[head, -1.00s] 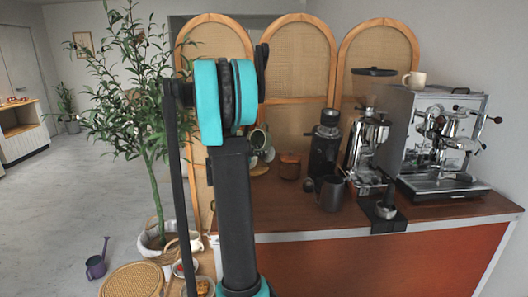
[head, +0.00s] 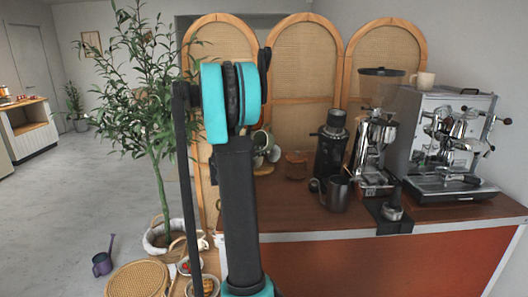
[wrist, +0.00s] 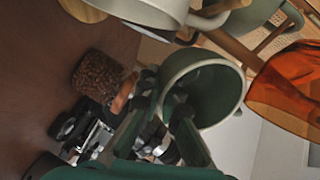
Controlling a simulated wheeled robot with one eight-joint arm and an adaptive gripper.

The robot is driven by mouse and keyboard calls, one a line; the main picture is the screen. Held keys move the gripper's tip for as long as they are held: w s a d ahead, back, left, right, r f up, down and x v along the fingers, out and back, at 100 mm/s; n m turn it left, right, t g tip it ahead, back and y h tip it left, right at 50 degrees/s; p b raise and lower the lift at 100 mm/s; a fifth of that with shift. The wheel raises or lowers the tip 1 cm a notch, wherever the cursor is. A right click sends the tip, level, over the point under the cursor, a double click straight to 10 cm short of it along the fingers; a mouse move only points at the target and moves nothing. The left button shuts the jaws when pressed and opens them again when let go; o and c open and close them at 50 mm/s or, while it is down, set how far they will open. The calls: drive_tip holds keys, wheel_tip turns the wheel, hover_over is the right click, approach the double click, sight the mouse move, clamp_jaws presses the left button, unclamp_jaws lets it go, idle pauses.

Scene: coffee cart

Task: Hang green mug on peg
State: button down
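The green mug (wrist: 207,88), dark green inside and paler outside, is in the middle of the wrist view, tilted, its open mouth turned towards the camera. It is clear of the brown counter. My gripper (wrist: 167,108) straddles the mug's near wall, one finger across its mouth and the other along its outside, and looks shut on it. In the head view the mug (head: 261,139) shows just right of my arm, among mugs by the stand. A wooden peg (wrist: 232,48) shows beside the mug in the wrist view. Whether the handle surrounds a peg cannot be told.
A pale mug (wrist: 150,9) and an orange translucent vessel (wrist: 288,88) are close to the green mug. A jar of beans (wrist: 97,76) stands on the counter. A grinder (head: 331,145), a dark pitcher (head: 337,193) and an espresso machine (head: 450,145) stand to the right.

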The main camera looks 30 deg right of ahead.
drive_tip(key=c, duration=1.6)
unclamp_jaws()
drive_tip(key=shift+c, duration=0.2)
drive_tip(key=v, duration=1.2)
